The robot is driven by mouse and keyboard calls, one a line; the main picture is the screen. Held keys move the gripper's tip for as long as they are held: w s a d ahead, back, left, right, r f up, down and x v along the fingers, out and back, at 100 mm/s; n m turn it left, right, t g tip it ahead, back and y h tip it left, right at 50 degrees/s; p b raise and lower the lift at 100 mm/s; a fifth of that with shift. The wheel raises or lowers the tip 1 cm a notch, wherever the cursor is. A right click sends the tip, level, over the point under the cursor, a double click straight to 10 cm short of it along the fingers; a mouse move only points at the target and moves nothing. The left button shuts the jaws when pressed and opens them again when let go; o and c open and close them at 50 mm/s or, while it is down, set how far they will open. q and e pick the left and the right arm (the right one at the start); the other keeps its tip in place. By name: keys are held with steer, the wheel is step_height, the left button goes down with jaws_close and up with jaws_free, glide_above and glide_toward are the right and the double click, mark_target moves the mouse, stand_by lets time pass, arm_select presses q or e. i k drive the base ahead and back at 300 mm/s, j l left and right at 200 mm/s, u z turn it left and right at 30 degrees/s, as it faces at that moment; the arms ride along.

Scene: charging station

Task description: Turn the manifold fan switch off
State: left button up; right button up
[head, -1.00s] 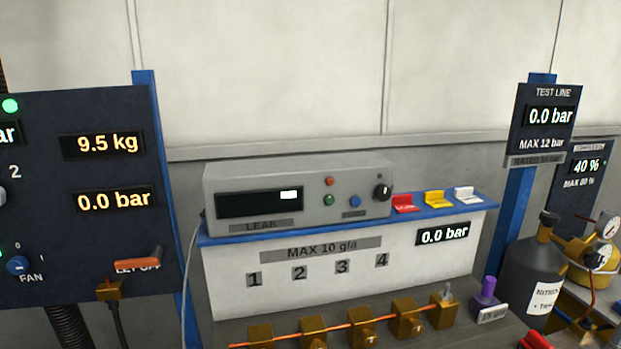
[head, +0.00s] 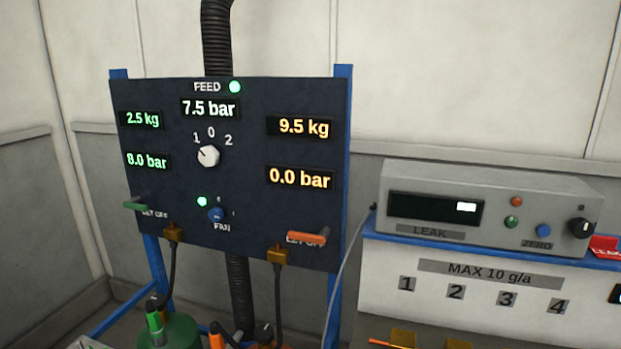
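The manifold panel (head: 225,190) is a dark blue board on blue posts, left of centre in the head view. Its fan switch (head: 216,214) is a small blue knob low in the middle, above the FAN label. A green lamp (head: 202,201) beside the knob is lit. The marks around the knob are too small to read surely, so its exact setting is unclear. Neither of my grippers is in view.
A white selector knob (head: 208,155) sits above the fan switch. A green lever (head: 136,205) and an orange lever (head: 307,237) stick out from the panel. Hoses and a green cylinder (head: 182,332) stand below. The leak tester (head: 487,205) is at right.

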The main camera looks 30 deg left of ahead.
mark_target(215, 215)
steer(key=u, duration=1.55)
